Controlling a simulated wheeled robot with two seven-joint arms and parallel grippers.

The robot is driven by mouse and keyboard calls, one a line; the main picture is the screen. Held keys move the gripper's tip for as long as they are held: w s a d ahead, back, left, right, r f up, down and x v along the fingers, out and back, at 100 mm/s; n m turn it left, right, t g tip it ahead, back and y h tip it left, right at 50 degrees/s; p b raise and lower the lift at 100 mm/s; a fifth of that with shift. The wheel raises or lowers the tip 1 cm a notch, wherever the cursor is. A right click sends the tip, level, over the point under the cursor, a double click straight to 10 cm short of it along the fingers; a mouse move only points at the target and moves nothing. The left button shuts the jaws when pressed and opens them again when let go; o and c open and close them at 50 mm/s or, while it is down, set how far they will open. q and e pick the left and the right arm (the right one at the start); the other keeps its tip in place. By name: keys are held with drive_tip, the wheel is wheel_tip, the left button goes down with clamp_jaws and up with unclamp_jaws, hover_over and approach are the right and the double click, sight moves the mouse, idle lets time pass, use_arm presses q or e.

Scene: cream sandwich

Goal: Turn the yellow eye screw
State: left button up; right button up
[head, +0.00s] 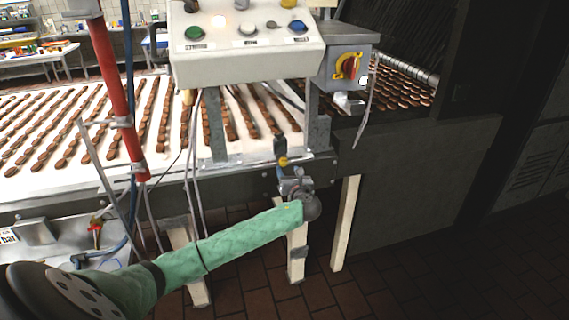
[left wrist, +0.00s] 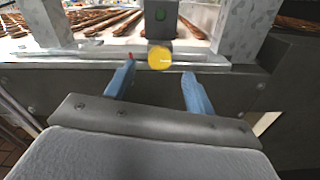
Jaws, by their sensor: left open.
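The yellow eye screw (head: 283,161) sits on the conveyor's side rail, below the control box. In the left wrist view the yellow eye screw (left wrist: 159,58) shows as a round yellow disc under a dark block (left wrist: 161,20). My left gripper (head: 291,174) is just below and in front of the screw. In the left wrist view its two blue fingertips (left wrist: 159,73) are spread apart, with the screw between and just beyond them. Nothing is held, and I cannot tell how deep the gap to the screw is. My right gripper is not in view.
A control box (head: 248,62) with buttons stands above, beside a grey switch box with a red and yellow knob (head: 348,67). A red post (head: 113,85) rises at the left. Rows of brown biscuits lie on the white belt (head: 18,112). The floor at lower right is clear.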

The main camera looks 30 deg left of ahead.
sight(284, 163)
use_arm(q)
drive_tip(key=shift+p+x, duration=0.7)
drive_tip(key=shift+x, duration=2.1)
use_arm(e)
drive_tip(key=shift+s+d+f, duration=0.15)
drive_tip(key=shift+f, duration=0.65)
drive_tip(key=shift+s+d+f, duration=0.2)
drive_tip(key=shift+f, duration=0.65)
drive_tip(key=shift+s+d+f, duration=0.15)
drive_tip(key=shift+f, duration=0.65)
use_arm(q)
drive_tip(key=c, duration=1)
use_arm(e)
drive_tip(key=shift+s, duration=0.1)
